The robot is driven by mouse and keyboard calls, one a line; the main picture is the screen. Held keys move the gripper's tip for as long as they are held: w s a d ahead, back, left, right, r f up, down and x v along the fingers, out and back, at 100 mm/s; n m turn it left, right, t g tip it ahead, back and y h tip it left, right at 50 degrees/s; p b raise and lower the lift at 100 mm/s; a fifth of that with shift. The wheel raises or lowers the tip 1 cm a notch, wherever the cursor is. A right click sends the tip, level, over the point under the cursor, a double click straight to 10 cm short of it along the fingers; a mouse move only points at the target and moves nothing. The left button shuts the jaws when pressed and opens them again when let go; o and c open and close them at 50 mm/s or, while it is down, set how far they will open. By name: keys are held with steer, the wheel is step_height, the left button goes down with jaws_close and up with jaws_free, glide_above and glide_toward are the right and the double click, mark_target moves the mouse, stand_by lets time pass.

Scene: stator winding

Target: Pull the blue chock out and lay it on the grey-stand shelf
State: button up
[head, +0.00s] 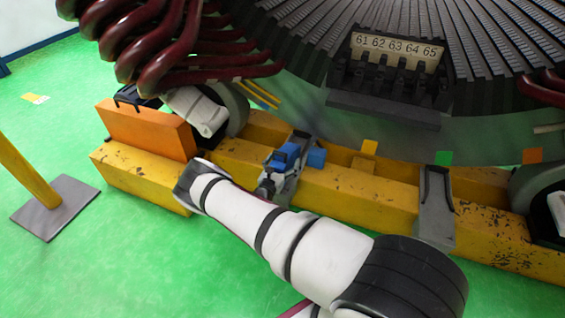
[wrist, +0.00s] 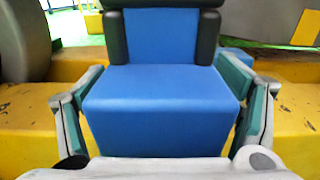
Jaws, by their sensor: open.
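The blue chock (head: 288,154) sits at the yellow beam below the large stator in the head view. In the wrist view the blue chock (wrist: 160,105) fills the middle, with a wide front block and a narrower raised part between dark pads. My gripper (wrist: 165,75) is open, with one finger on each side of the chock; I cannot tell if they touch it. In the head view my gripper (head: 272,184) is small and partly hidden by my arm. I cannot make out a grey-stand shelf in either view.
The yellow beam (head: 345,196) runs under the stator (head: 300,60). A grey bracket (head: 435,205) hangs over it at the right. An orange block (head: 147,128) stands at the left. A yellow post on a grey base plate (head: 58,206) stands on clear green floor.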

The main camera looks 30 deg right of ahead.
steer(key=shift+a, duration=0.1)
steer(key=v, duration=1.2)
